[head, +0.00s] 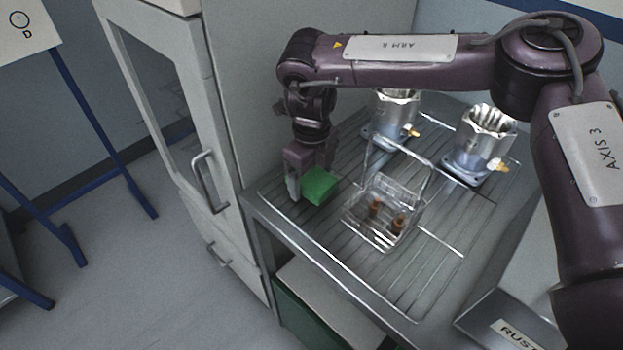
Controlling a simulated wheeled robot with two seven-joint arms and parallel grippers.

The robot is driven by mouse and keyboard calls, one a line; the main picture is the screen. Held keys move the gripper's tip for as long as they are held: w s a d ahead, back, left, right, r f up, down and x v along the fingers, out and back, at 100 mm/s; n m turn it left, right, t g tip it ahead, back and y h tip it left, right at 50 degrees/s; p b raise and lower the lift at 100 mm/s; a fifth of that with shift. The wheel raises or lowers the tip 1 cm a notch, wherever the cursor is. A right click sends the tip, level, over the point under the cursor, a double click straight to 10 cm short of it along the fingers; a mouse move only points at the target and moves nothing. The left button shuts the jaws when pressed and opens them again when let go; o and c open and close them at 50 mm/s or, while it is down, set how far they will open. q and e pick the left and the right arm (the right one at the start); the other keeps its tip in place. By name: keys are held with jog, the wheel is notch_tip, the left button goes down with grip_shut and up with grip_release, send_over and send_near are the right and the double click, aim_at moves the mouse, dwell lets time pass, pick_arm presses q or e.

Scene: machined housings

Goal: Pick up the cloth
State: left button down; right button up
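The cloth is a small green folded block (319,187) on the ribbed metal top near its left edge. My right gripper (310,178) points down at the cloth from above. Its fingers are spread apart, one just left of the cloth and the other behind it, partly hidden. A small gap seems to show between the near finger and the cloth. The cloth appears to rest on the surface. My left gripper is not in view.
A wire basket (362,217) with a raised handle and brown parts inside stands just right of the cloth. Two machined metal housings (484,142) (391,112) stand behind. A grey cabinet (230,130) rises close on the left. The ribbed top's front (395,290) is clear.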

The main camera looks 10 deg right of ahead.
aim_at(313, 178)
jog(key=c, duration=0.9)
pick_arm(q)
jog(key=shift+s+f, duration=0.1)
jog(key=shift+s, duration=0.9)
